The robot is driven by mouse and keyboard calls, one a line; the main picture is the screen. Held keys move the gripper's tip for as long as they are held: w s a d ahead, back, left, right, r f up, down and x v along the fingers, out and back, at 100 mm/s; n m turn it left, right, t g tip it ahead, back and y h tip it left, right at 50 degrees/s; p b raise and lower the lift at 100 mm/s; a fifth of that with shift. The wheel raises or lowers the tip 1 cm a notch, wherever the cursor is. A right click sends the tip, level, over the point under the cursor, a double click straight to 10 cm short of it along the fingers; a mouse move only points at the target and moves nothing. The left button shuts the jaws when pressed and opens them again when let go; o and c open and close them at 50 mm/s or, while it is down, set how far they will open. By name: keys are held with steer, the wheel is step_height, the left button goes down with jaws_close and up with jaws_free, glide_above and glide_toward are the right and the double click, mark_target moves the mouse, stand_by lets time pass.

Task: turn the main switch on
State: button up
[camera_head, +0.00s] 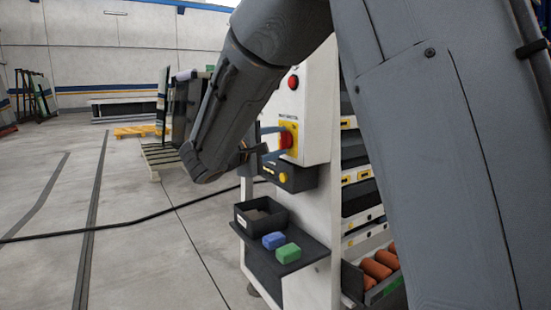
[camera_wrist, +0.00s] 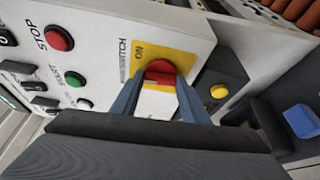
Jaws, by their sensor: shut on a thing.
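The main switch (camera_head: 286,139) is a red rotary knob on a yellow plate, on the white cabinet's side panel. In the wrist view the red knob (camera_wrist: 160,72) sits between my two blue-grey fingertips, with "ON" printed on the yellow plate above it. My gripper (camera_head: 277,141) reaches the panel from the left and is shut on the knob. In the wrist view the fingers of my gripper (camera_wrist: 158,90) cover the knob's sides and part of the plate below it. The knob's exact angle is hard to tell.
A red STOP button (camera_wrist: 59,38) and a green START button (camera_wrist: 76,77) are on the same panel. A yellow button (camera_head: 283,177) on a dark box is below the switch. A shelf (camera_head: 309,249) holds a dark bin, a blue block and a green block. Open floor lies left.

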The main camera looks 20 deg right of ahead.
steer(key=m+h+b, duration=0.1)
steer(key=m+b, duration=0.2)
steer(key=b, duration=0.5)
steer(key=m+h+b, duration=0.1)
steer(key=m+b, duration=0.2)
steer(key=b, duration=0.5)
steer(key=f+m+h+b, duration=0.1)
steer(key=m+b, duration=0.2)
steer(key=b, duration=0.5)
steer(key=shift+w+m+t+h, duration=0.15)
steer(key=shift+m+t+h, duration=0.15)
steer(key=shift+m+h, duration=0.1)
steer(key=shift+r+m+b, duration=0.1)
steer(key=shift+m+b, duration=0.5)
steer(key=shift+b, duration=0.5)
steer(key=o, duration=1.1)
steer(key=shift+c, duration=0.2)
steer(key=shift+a, duration=0.1)
steer(key=p+v, duration=0.1)
steer(key=v, duration=0.6)
steer(key=shift+s+a+p, duration=0.2)
steer(key=shift+a+p, duration=0.1)
steer(key=shift+a, duration=0.05)
